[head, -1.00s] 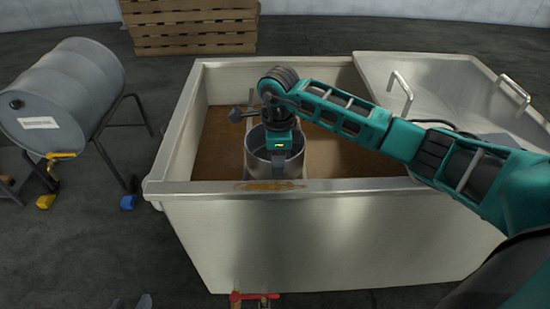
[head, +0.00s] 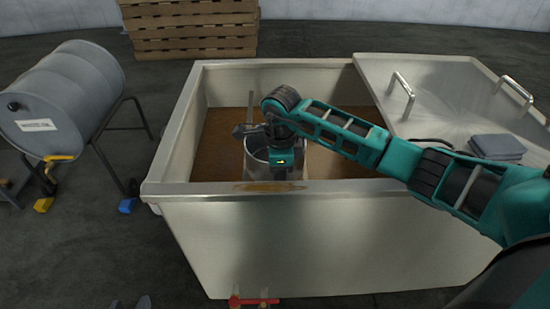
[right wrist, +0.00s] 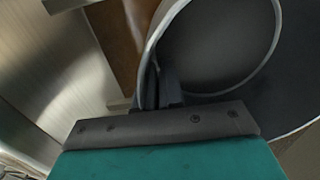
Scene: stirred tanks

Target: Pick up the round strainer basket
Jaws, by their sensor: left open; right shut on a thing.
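The round strainer basket (head: 256,166) is a grey metal cylinder inside the open steel tank (head: 330,240), near its front wall. A thin upright bar stands at its back. My right gripper (head: 281,174) points down at the basket and hides much of it. In the right wrist view, the basket (right wrist: 215,45) shows as a wide round opening with a pale rim. There my right gripper (right wrist: 160,92) is shut on the rim, its dark fingers close together. Only the tips of my left gripper (head: 130,302) show at the bottom edge of the head view, apart and empty.
A steel lid with two handles (head: 450,90) covers the tank's right side, with a folded grey cloth (head: 497,146) on it. A grey drum (head: 75,95) on a stand is at left. Stacked wooden pallets (head: 190,30) stand behind. A red valve handle (head: 252,301) is below the front wall.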

